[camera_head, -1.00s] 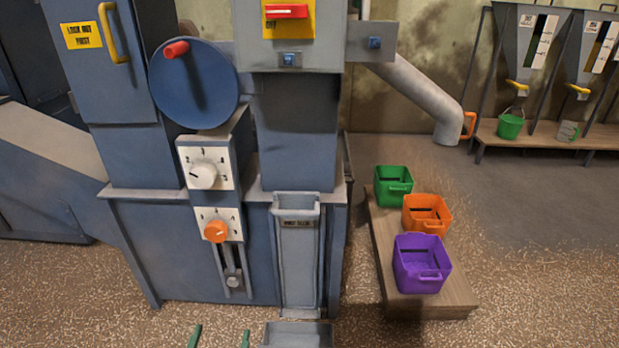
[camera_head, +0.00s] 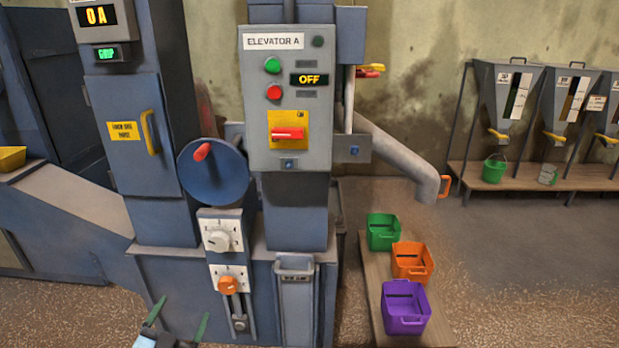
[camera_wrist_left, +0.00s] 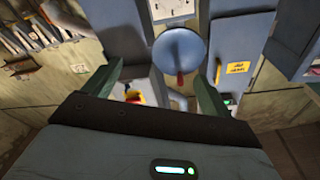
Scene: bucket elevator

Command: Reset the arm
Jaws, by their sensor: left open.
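My left gripper (camera_head: 180,319) is at the bottom left of the head view, low in front of the blue-grey elevator. Its two green fingers stand apart, with nothing visible between them. The left wrist view also shows the open fingers (camera_wrist_left: 161,88), with the blue handwheel (camera_wrist_left: 180,57) beyond them. That handwheel (camera_head: 213,171) has a red handle and sits above and behind the gripper in the head view. My right gripper is in neither view.
The elevator panel (camera_head: 290,95) reads OFF and has a red switch (camera_head: 287,133). Below are a white dial (camera_head: 217,240) and an orange knob (camera_head: 228,285). Green (camera_head: 383,232), orange (camera_head: 411,262) and purple (camera_head: 405,308) bins stand on a low wooden platform (camera_head: 372,285) at right.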

